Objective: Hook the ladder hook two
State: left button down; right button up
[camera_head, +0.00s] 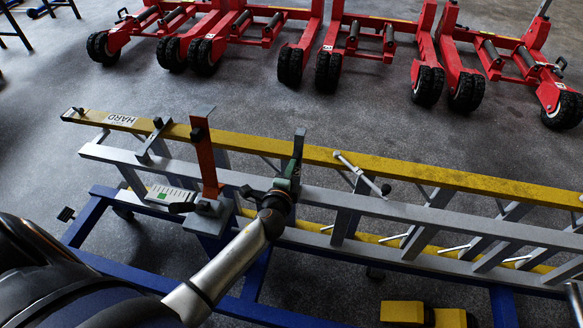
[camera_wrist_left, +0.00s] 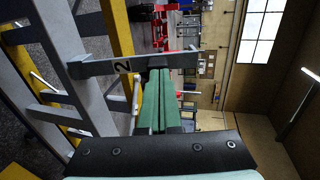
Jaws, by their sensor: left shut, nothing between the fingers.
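The ladder lies on its side across the head view, with yellow rails (camera_head: 400,172) and grey rails (camera_head: 400,210). A grey flat hook bar marked "2" (camera_wrist_left: 98,67) crosses the wrist view; it shows as a dark upright bar (camera_head: 299,146) at the ladder in the head view. My left gripper (camera_head: 288,184) is shut and empty, right by this bar. In the wrist view its green fingers (camera_wrist_left: 158,82) end at the bar's edge; whether they touch it I cannot tell. The bar's lower end is hidden by the gripper in the head view. My right gripper is not in view.
An orange upright bar (camera_head: 203,150) stands left of my gripper, beside a small scale plate (camera_head: 165,194). A blue frame (camera_head: 100,204) is under the ladder. Yellow blocks (camera_head: 402,312) lie at the bottom. Red wheeled jacks (camera_head: 350,45) stand behind, with clear floor between.

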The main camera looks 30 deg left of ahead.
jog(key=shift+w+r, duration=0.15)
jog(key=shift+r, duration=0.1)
